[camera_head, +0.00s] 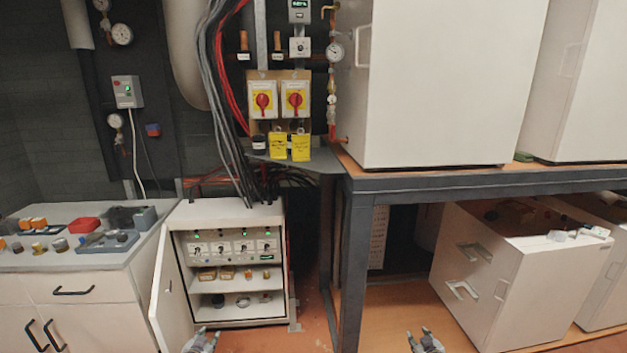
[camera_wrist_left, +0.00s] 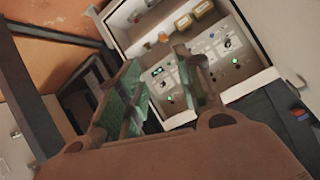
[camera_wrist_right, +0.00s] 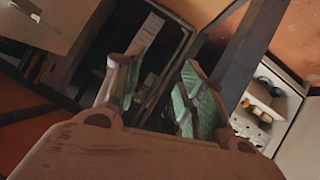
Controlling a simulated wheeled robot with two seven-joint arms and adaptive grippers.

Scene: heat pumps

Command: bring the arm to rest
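My left gripper (camera_head: 203,337) is at the bottom of the head view, in front of the open white control cabinet and apart from it. In the left wrist view its two green-padded fingers (camera_wrist_left: 158,70) stand apart with nothing between them. My right gripper (camera_head: 424,338) is at the bottom of the head view, right of the dark table leg, over the orange floor. In the right wrist view its fingers (camera_wrist_right: 158,75) are also apart and empty. Neither gripper touches anything that I can see.
The open white cabinet (camera_head: 230,213) has its door (camera_head: 160,290) swung out at left, close to my left gripper. A dark metal table frame (camera_head: 352,270) stands between the grippers. A white drawer counter (camera_head: 75,290) is at left, and a tilted white unit (camera_head: 500,290) at right.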

